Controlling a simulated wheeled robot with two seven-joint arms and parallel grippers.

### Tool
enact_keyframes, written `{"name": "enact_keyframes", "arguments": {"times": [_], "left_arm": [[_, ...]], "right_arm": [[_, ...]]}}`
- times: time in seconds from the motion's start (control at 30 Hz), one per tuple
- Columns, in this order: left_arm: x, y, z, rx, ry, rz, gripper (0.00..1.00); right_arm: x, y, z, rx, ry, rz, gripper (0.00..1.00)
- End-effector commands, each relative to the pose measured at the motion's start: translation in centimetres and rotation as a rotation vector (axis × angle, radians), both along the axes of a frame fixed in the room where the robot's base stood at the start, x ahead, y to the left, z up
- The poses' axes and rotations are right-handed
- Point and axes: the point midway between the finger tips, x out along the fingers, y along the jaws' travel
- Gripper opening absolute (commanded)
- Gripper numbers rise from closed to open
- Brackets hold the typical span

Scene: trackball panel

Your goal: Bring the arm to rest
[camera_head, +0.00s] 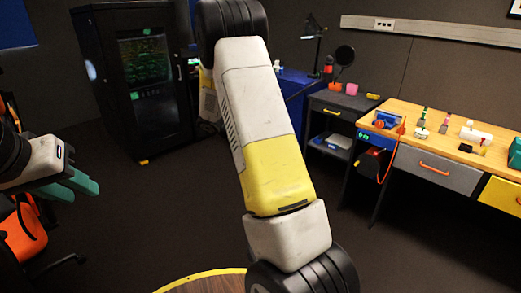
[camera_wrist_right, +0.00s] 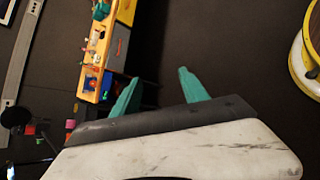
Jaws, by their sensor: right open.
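My left gripper (camera_head: 72,186) is at the left edge of the head view, with teal fingers pointing right and slightly down. The fingers overlap from this angle, so I cannot tell their gap, and nothing shows in them. A large white and yellow arm link of mine crosses the middle of the head view and hides part of the room. My right gripper (camera_wrist_right: 158,92) shows in the right wrist view, its two teal fingers apart with nothing between them. It hangs in the air, away from the workbench (camera_wrist_right: 119,45), which appears turned sideways there.
The wooden workbench (camera_head: 400,140) at right carries several small tools. A dark side table (camera_head: 340,102) with a pink cup (camera_head: 352,89) stands left of it. A black cabinet (camera_head: 135,90) is at the back left, an orange chair (camera_head: 22,235) at lower left. Dark floor (camera_head: 130,220) is clear between.

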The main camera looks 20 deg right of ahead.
Motion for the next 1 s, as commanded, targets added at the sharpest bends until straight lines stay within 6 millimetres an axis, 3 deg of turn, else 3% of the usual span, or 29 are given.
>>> {"name": "enact_keyframes", "arguments": {"times": [0.73, 0.87, 1.0], "left_arm": [[0.0, 0.0, 0.0, 0.000, 0.000, 0.000, 0.31], [0.0, 0.0, 0.0, 0.000, 0.000, 0.000, 0.31], [0.0, 0.0, 0.0, 0.000, 0.000, 0.000, 0.31]], "right_arm": [[-0.9, 0.6, 0.7, 0.059, -0.039, -0.023, 0.52], [-2.1, 1.5, 1.8, 0.135, -0.092, -0.053, 0.52], [-4.7, 4.0, 4.0, 0.305, -0.216, -0.108, 0.52]]}}
